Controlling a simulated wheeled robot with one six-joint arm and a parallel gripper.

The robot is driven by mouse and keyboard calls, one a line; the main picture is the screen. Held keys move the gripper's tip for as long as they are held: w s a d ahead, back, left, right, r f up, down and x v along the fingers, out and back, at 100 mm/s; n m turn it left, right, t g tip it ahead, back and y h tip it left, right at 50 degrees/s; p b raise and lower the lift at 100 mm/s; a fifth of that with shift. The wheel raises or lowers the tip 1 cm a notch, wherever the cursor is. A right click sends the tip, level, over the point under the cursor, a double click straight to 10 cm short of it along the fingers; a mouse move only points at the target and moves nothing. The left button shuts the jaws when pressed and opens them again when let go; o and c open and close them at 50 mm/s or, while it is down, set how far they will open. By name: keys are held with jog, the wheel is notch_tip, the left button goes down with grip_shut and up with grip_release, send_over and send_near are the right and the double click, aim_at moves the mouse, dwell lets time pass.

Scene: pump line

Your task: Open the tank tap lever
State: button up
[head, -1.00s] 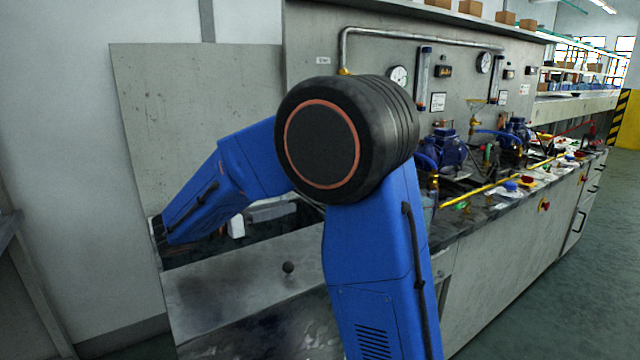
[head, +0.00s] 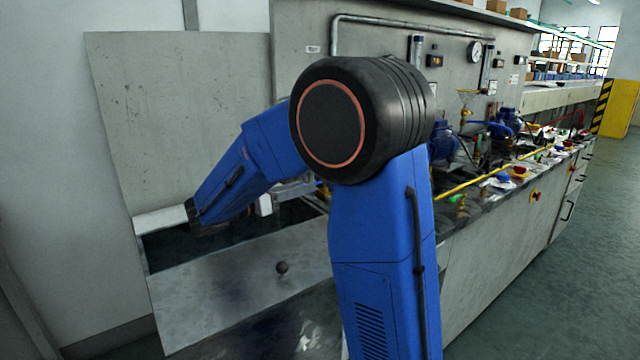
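A grey metal open-topped basin (head: 240,262), perhaps the tank, stands at the left end of the bench, with a dark inside and a round dark knob (head: 282,268) on its front. I cannot make out a tap lever in the head view. My blue arm crosses the middle, with its elbow in front of the bench and its forearm reaching down left over the basin. A pale piece beside the forearm moves with the arm. My gripper fingers do not show and seem hidden behind the arm.
The pump bench (head: 490,235) runs away to the right, with blue pumps (head: 505,125), a yellow pipe (head: 480,182) and a gauge (head: 475,52). A large grey panel (head: 180,120) stands behind the basin. The floor (head: 540,310) at the right is clear.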

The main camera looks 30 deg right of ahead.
jog(key=shift+w+d, duration=0.1)
jog(key=shift+d, duration=3.4)
jog(key=shift+c, duration=0.7)
grip_shut()
